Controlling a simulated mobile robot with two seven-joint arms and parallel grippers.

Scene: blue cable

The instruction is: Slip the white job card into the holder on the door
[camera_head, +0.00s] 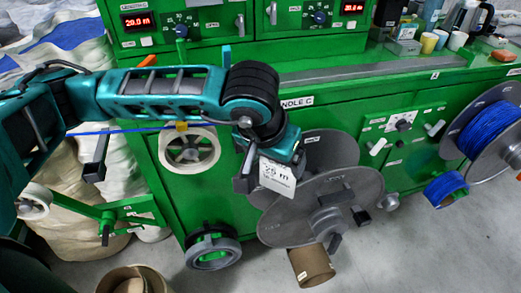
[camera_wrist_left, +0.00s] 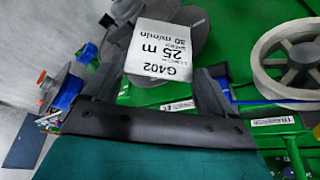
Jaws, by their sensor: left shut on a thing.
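The white job card (camera_head: 277,177) is held in my left gripper (camera_head: 270,172), in front of the green machine. In the left wrist view the card (camera_wrist_left: 165,50) shows upside down between the two dark fingers of the left gripper (camera_wrist_left: 160,78), reading "G402", "25 m" and "30 m/min". I cannot make out the holder on the door; my left arm and gripper cover part of the green front (camera_head: 400,120). My right gripper is not in view.
Large grey reel discs (camera_head: 325,205) stand just behind and below the card. A blue cable reel (camera_head: 490,130) is at the right. A cardboard tube (camera_head: 311,265) is on the floor. Cups (camera_head: 430,42) and bottles stand on the machine top at the right.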

